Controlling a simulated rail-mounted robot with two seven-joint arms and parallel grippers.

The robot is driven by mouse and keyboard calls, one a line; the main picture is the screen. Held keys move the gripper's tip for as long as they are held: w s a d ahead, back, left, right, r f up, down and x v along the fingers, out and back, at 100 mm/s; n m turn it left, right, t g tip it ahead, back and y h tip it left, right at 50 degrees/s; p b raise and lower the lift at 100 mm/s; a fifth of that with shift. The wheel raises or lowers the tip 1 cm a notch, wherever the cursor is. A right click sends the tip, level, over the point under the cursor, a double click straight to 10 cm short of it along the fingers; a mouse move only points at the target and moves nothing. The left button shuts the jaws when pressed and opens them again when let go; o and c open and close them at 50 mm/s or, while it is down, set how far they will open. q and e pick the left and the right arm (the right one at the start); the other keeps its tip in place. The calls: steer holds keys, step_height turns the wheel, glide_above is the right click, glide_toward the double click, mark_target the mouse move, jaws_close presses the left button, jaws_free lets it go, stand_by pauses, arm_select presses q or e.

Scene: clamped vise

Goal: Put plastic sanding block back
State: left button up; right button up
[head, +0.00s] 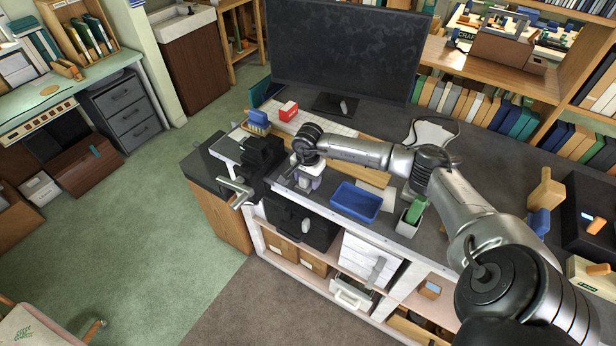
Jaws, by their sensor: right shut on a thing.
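My right arm reaches in from the right across the bench. Its gripper (302,184) points down just right of the black vise (262,158) at the bench's left front. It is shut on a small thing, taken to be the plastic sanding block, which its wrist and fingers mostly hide. I cannot tell whether that thing touches the vise jaws. The vise's grey handle (236,192) sticks out over the front edge. An empty blue tray (356,202) lies on the bench to the right of the gripper. My left gripper is not in view.
Behind the vise are a red box (288,110) and a blue-and-tan block (258,119). A monitor (343,50) stands at the back. A pot with a green thing (415,210) stands right of the tray. Shelves with a white drawer unit (368,262) lie below the bench.

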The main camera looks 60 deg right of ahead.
steer(key=shift+f, duration=0.1)
steer(key=o, duration=0.9)
steer(key=shift+r, duration=0.3)
step_height(320, 180, up, 10)
steer(key=b, duration=0.3)
steer(key=shift+r, duration=0.85)
